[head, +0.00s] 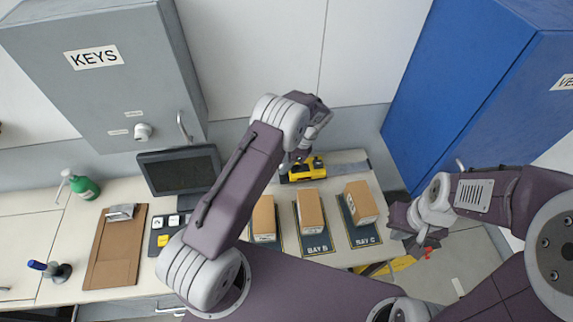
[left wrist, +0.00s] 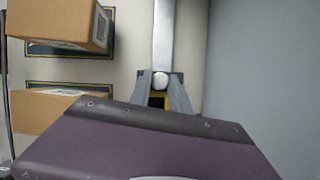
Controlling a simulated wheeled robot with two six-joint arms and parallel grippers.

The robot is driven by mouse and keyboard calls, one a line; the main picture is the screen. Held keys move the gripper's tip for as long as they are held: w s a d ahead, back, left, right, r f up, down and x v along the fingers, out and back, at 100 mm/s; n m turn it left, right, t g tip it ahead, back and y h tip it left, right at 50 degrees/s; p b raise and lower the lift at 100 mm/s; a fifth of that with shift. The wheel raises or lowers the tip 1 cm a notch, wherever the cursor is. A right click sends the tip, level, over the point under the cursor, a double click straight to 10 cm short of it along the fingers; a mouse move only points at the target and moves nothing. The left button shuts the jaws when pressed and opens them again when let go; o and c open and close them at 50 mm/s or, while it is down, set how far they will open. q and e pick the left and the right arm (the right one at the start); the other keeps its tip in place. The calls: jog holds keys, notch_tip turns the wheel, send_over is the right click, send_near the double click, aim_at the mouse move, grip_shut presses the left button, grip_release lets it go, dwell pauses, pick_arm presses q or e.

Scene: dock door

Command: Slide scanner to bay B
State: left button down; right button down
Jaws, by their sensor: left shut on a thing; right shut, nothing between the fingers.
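The yellow and black scanner (head: 318,166) sits on a grey rail (head: 352,168) along the back of the counter, behind the box of bay B and a little to its left. My left gripper (head: 301,155) is over it and shut on it; the arm hides part of this. In the left wrist view the fingers (left wrist: 160,92) close around a part with a pale round knob and some yellow, and the rail (left wrist: 163,40) runs ahead. Bay B (head: 317,243) is a labelled dark mat with a cardboard box (head: 310,210). My right gripper (head: 410,222) is shut and empty, right of bay C.
Boxes also stand on the left mat (head: 264,215) and on bay C (head: 360,202). A monitor (head: 178,170), clipboard (head: 115,250) and green bottle (head: 84,187) are left. A grey KEYS cabinet (head: 110,85) and blue cabinet (head: 460,80) flank the rail. The rail right of the scanner looks clear.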

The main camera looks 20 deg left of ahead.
aim_at(295, 168)
pick_arm(q)
jog(key=c, duration=1.2)
grip_release()
jog(key=shift+d, duration=0.1)
jog(key=shift+r, duration=0.15)
jog(key=b+v, duration=0.3)
jog(key=v, duration=0.5)
jog(key=shift+w, duration=0.1)
jog(key=shift+d+r, duration=0.1)
jog(key=shift+r, duration=0.25)
